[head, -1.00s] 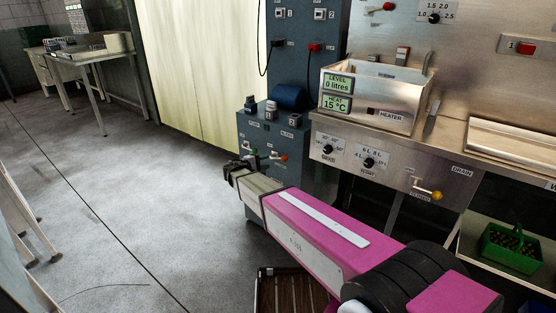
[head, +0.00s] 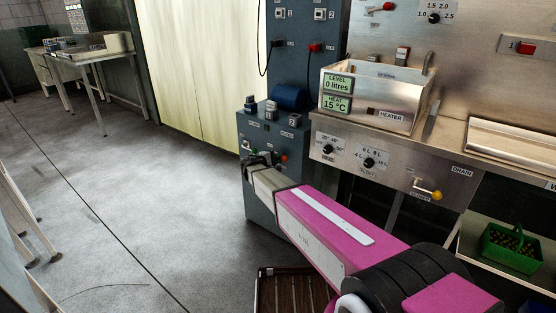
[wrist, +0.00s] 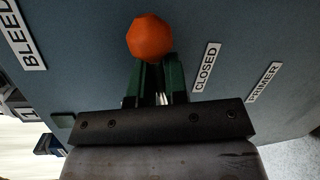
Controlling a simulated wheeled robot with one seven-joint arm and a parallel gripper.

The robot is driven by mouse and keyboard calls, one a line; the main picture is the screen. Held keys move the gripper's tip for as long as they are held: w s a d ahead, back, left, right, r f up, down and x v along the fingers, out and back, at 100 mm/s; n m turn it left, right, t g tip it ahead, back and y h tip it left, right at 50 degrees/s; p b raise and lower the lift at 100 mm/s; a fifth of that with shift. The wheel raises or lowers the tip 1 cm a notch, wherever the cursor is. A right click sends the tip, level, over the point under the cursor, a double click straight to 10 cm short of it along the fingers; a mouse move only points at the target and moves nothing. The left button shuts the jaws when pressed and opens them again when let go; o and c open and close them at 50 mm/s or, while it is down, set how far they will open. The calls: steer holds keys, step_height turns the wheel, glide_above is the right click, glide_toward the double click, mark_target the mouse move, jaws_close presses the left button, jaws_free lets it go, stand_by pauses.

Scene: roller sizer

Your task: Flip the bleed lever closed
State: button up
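The bleed lever's orange knob (wrist: 150,38) is at the top middle of the wrist view, by the tips of my gripper (wrist: 160,66). The green fingers are close together, and the knob overlaps their tips. The lever's rod is hidden, so I cannot tell whether it is between the fingers or whether they touch the knob. A BLEED label (wrist: 24,36) is at the upper left and a CLOSED label (wrist: 206,68) is right of the fingers. In the head view, my gripper (head: 262,158) is at the blue-grey cabinet, just left of the small orange-red knob (head: 284,158).
A PRIMER label (wrist: 264,82) is at the right of the wrist view. Right of the cabinet (head: 262,212) stands a steel counter with a heater tank (head: 368,98) and a yellow-knobbed drain lever (head: 436,195). The floor (head: 170,200) to the left is clear.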

jaws_close()
steer(key=shift+s+f+m+y, duration=0.1)
steer(key=shift+f+m+y, duration=0.45)
steer(key=shift+m, duration=0.95)
steer(key=shift+f, duration=0.2)
steer(key=o, duration=0.5)
jaws_free()
steer(key=shift+o, duration=0.2)
steer(key=v, duration=1)
steer(key=shift+s+a, duration=0.25)
steer(key=shift+r, duration=0.1)
